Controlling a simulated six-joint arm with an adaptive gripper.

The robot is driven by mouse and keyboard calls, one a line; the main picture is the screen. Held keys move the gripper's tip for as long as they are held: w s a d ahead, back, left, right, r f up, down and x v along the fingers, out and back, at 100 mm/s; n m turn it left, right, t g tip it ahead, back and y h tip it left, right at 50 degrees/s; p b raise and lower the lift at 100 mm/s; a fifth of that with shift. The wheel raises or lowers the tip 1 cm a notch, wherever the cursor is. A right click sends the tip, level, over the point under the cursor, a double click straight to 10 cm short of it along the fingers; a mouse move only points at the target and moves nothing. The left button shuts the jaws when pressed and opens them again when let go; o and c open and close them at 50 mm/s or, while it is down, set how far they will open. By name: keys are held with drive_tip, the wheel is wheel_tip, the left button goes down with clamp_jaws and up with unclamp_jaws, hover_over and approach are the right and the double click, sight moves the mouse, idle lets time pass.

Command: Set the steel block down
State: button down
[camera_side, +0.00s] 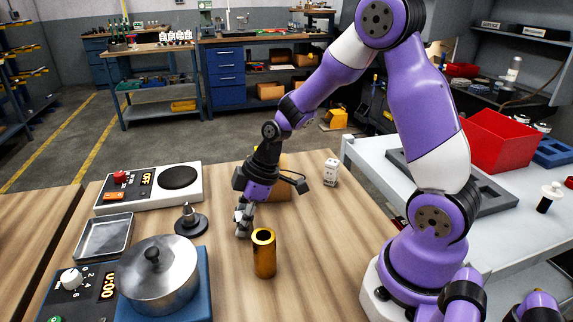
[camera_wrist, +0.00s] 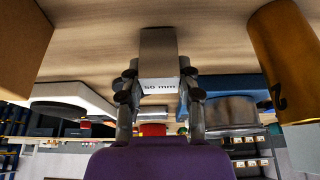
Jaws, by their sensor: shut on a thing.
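The steel block (camera_wrist: 158,52) is a grey block with "50 mm" on its face. In the wrist view, it sits between the fingers of my gripper (camera_wrist: 158,88), which is shut on it. The block's far end is at or close to the wooden tabletop; I cannot tell whether it touches. In the side view, my gripper (camera_side: 243,228) points down low over the table (camera_side: 325,240), left of and behind a brass cylinder. The block is hard to make out there among the fingers.
The brass cylinder (camera_side: 264,254) stands close to my gripper. A tan box (camera_side: 277,186) is behind it. To the left are a dark round stand (camera_side: 190,222), a metal tray (camera_side: 104,238), a hot plate (camera_side: 150,186) and a pot (camera_side: 158,275). The table right of the cylinder is clear.

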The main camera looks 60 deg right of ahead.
drive_tip(key=shift+f, duration=0.1)
drive_tip(key=c, duration=0.5)
unclamp_jaws()
drive_tip(key=v, duration=1.2)
drive_tip(key=shift+s+a+r+m+t+h, duration=0.5)
drive_tip(key=shift+s+r+m, duration=0.3)
drive_tip(key=shift+s+m, duration=0.7)
drive_tip(key=shift+s+a+r+m+t+h, duration=0.3)
drive_tip(key=shift+s+a+r+m+h, duration=0.4)
drive_tip(key=shift+s+m, duration=0.8)
drive_tip(key=shift+s+a+r+m+t+h, duration=0.45)
drive_tip(key=shift+s+r+m, duration=0.4)
drive_tip(key=shift+s+m, duration=0.65)
